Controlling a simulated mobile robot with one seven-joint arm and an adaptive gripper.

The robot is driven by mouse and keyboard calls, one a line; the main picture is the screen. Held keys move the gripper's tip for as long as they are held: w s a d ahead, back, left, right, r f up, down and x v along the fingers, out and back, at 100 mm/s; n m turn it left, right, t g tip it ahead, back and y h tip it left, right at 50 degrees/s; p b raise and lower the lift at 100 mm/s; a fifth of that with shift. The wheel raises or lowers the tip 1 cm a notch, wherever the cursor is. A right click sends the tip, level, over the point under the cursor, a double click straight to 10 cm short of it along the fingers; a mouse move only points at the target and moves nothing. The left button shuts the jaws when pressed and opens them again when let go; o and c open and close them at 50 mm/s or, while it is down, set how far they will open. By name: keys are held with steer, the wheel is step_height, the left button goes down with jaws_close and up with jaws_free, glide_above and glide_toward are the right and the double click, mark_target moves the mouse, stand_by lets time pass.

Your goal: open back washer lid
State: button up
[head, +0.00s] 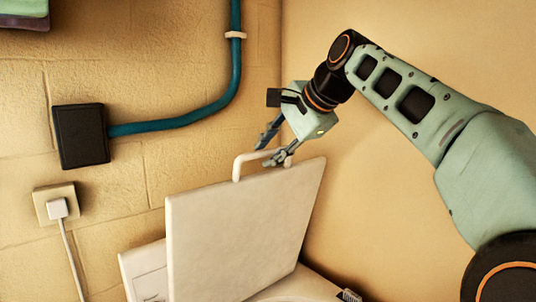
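The washer lid (240,235) is a pale, flat panel, raised to near upright in the head view. A pale bar handle (240,164) stands out at its top edge. My gripper (264,155) is at the right part of this handle, pointing down and left from the arm. Its two fingers show apart, one blue-tinted behind the handle and one grey in front near the lid's top edge. The handle's right end is partly hidden by the fingers. I cannot tell whether either finger touches the handle.
A pale panel (140,270) with markings shows behind the lid at lower left. A black box (81,136) with a teal pipe (175,126) and a plugged socket (56,206) are on the brick wall. A plain wall (370,200) stands close on the right.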

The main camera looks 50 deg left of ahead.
steer(key=shift+a+f, duration=0.1)
steer(key=shift+f, duration=0.15)
steer(key=v, duration=1.2)
steer(key=shift+r, duration=0.1)
